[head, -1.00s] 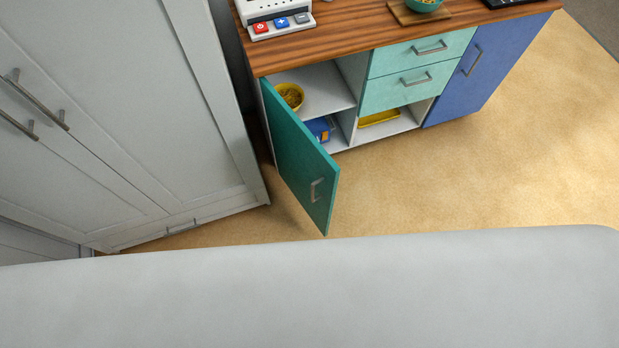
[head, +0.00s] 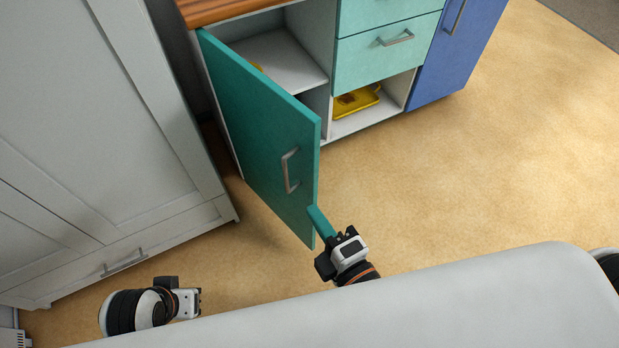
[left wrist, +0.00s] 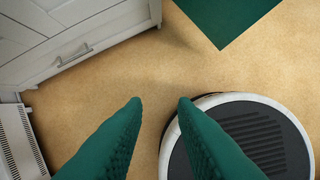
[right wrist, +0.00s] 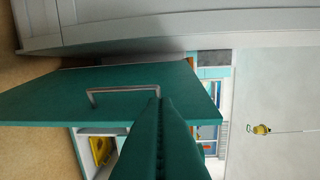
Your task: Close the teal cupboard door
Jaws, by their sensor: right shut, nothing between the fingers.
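The teal cupboard door (head: 255,130) stands open, swung out from the cabinet. Its outer face carries a grey bar handle (head: 290,170), which also shows in the right wrist view (right wrist: 122,91). My right gripper (head: 314,211) is shut and empty, its teal fingertips by the door's lower free corner. In the right wrist view its fingertips (right wrist: 160,96) overlap the door near the handle; I cannot tell whether they touch it. My left gripper (left wrist: 160,103) is open and empty above the floor, with a door corner (left wrist: 225,15) ahead of it. The head view shows its wrist at lower left.
The open cubby shows a white shelf (head: 280,62); a yellow tray (head: 357,102) lies in the neighbouring cubby. Mint drawers (head: 388,50) and a blue door (head: 450,60) are to the right. A tall white cabinet (head: 85,110) stands close on the left. The floor (head: 500,160) at right is clear.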

